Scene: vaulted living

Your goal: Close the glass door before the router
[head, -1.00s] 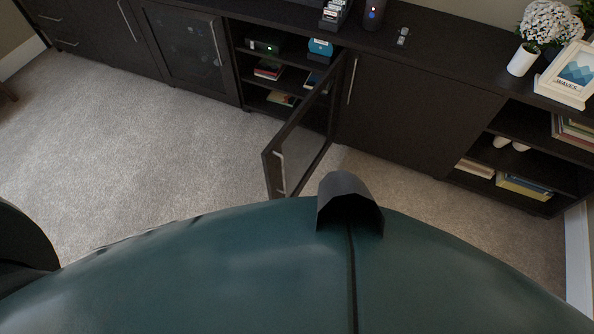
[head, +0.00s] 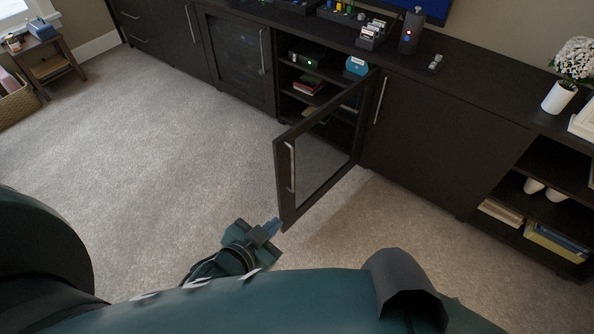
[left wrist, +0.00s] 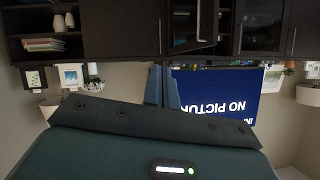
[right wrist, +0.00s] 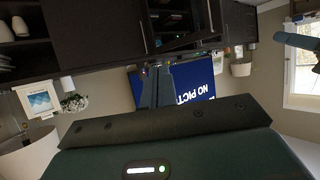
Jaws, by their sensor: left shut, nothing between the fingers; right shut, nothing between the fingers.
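The glass door (head: 325,155), dark-framed with a pale bar handle (head: 290,166), stands wide open, jutting out from the cabinet. Behind it, in the open compartment, a small black box with a green light, seemingly the router (head: 306,61), sits on the upper shelf. My left gripper (head: 272,227) is shut and empty; in the head view it appears just left of the door's lower free corner, with no clear contact. Its closed fingers show in the left wrist view (left wrist: 162,88). My right gripper (right wrist: 157,88) is shut and empty, seen only in the right wrist view.
A closed glass-fronted cabinet (head: 236,57) is left of the compartment, and a solid door (head: 440,130) is right of it. A teal object (head: 357,66) sits on the upper shelf. The carpet (head: 170,150) left of the open door is clear.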

